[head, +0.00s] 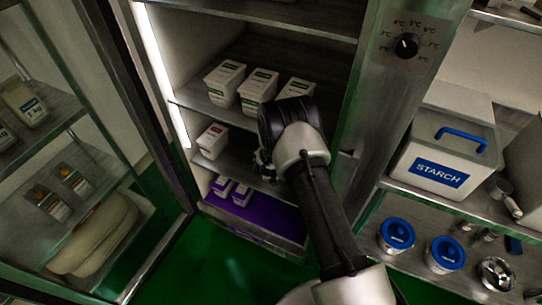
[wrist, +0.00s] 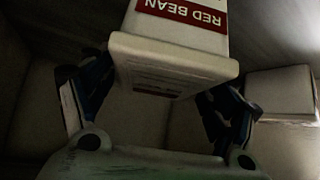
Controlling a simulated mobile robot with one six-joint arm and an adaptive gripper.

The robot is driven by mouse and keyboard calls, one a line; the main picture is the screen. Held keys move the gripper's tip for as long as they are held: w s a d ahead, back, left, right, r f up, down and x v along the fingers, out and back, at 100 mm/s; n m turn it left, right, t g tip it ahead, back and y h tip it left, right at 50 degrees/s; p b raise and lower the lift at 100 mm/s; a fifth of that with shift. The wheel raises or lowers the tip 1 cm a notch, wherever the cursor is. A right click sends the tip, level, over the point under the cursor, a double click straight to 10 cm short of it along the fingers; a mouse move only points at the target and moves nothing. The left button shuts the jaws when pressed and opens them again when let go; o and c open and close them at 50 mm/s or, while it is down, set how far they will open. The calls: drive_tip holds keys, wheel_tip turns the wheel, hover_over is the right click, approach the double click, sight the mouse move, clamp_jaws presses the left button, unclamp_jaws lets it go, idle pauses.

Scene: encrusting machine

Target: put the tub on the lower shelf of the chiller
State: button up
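A white tub labelled RED BEAN (wrist: 178,52) fills the middle of the wrist view, upside down in the picture, with its lid towards me. My gripper (wrist: 160,88) has a finger at each side of it and looks shut on it; the fingertips are partly hidden by the lid. In the head view my gripper (head: 264,163) is inside the open chiller, at the lower shelf (head: 240,166). The held tub is hidden behind my arm there. I cannot tell whether it touches the shelf.
A white tub with a red label (head: 212,141) stands on the lower shelf, left of my gripper. Three tubs (head: 259,88) stand on the shelf above. Small packs sit on the purple bottom (head: 258,217). The glass door (head: 95,190) is open at left; the control panel (head: 400,65) is right.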

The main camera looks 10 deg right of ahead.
drive_tip(key=shift+r, duration=0.1)
idle(0.3)
drive_tip(key=shift+s+r+p, duration=0.15)
drive_tip(key=shift+r+p, duration=0.15)
drive_tip(key=p+v, duration=0.3)
drive_tip(key=v, duration=0.8)
drive_tip(key=shift+s+a+r, duration=0.1)
drive_tip(key=shift+s+a, duration=0.05)
drive_tip(key=shift+s, duration=0.05)
